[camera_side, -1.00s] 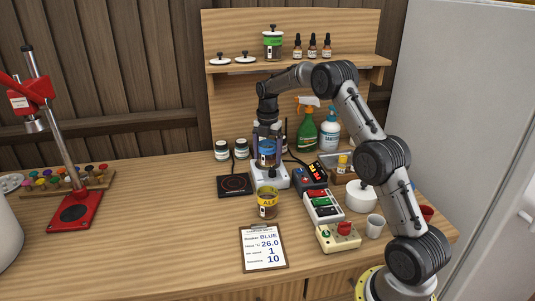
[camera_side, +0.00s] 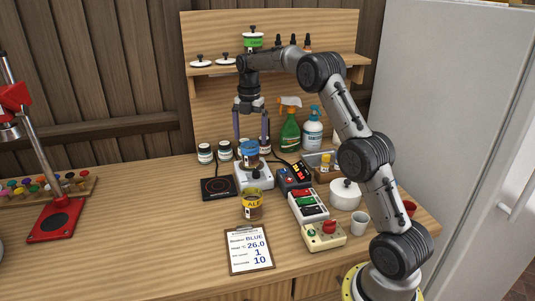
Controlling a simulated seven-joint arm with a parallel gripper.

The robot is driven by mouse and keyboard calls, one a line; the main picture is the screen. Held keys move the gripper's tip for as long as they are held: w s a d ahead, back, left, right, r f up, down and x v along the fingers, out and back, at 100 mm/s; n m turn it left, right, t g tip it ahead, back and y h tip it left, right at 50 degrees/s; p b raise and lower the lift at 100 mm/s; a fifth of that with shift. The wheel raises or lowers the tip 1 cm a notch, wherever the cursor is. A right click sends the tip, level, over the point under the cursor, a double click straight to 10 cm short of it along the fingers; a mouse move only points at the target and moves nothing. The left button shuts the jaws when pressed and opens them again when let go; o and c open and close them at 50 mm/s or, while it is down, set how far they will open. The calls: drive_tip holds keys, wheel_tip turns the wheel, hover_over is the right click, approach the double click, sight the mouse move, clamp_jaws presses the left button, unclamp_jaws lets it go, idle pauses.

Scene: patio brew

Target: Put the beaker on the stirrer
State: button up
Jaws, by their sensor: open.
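The blue-banded beaker (camera_side: 249,154) stands upright on the white stirrer (camera_side: 253,178), near the back of the bench. My gripper (camera_side: 251,143) is above and around the top of the beaker, with its long fingers spread apart and pointing down. The fingers look clear of the beaker, though the far finger's tip is hard to place. A second container with a yellow band (camera_side: 252,205) stands on the bench in front of the stirrer.
A black hot plate (camera_side: 218,188) lies left of the stirrer. Control boxes (camera_side: 308,206), a white lidded pot (camera_side: 345,194) and a cup (camera_side: 360,222) crowd the right. A clipboard (camera_side: 248,250) lies in front. Spray bottles (camera_side: 290,130) stand behind.

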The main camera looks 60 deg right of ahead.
drive_tip(key=s+a+r+m+t, duration=0.3)
drive_tip(key=s+a+r+m, duration=0.85)
drive_tip(key=a, duration=0.55)
drive_tip(key=s+a+f+m+t, duration=0.1)
drive_tip(key=s+a+m, duration=0.3)
drive_tip(key=s, duration=0.6)
drive_tip(key=s+a+f+m+t, duration=0.1)
drive_tip(key=s+a+f+m, duration=0.3)
drive_tip(key=s, duration=0.7)
drive_tip(key=shift+t, duration=0.3)
drive_tip(key=shift+m, duration=0.25)
drive_tip(key=shift+c, duration=0.3)
